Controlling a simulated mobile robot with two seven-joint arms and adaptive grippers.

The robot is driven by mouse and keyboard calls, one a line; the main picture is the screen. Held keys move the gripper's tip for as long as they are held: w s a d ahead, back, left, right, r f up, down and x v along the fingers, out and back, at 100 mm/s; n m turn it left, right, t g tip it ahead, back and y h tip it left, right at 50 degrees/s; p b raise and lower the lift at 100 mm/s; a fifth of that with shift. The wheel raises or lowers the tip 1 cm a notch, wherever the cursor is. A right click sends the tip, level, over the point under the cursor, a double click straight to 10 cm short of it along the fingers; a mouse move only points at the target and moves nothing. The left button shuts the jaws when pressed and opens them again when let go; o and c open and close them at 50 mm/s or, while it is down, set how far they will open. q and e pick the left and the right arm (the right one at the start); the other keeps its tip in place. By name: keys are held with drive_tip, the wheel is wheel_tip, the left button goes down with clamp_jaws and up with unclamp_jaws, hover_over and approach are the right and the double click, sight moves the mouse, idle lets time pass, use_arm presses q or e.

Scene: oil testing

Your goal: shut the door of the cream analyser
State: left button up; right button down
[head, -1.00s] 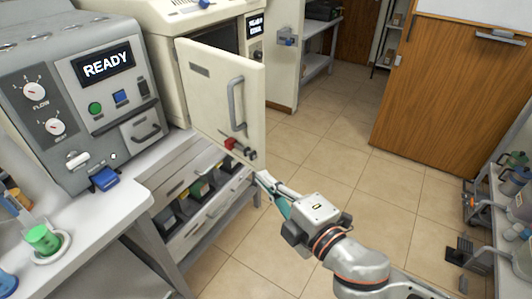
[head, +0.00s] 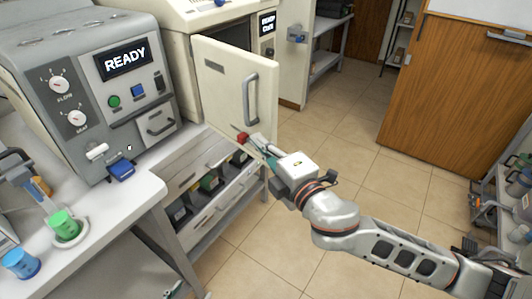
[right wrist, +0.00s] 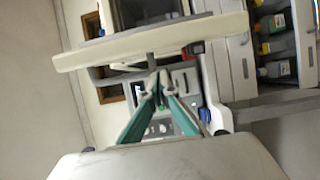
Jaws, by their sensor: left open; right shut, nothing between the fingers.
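The cream analyser (head: 180,38) stands behind the grey machine in the head view. Its cream door (head: 225,85) stands wide open, with a grey handle (head: 251,98) on the face towards me and a red knob (head: 242,137) at its lower edge. My right gripper (head: 256,141) is shut and empty at the door's lower edge, beside the knob; contact is unclear. In the right wrist view the shut fingers (right wrist: 157,82) point at the door's edge (right wrist: 150,42).
The grey machine (head: 105,85) reading READY stands left of the door on the white bench. Drawers and a shelf with bottles (head: 210,182) lie below the analyser. A wooden door (head: 450,90) and a side bench (head: 520,200) are at right. The tiled floor (head: 330,140) between is clear.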

drive_tip(key=shift+w+d, duration=0.9)
drive_tip(key=shift+d, duration=0.2)
drive_tip(key=shift+d, duration=0.1)
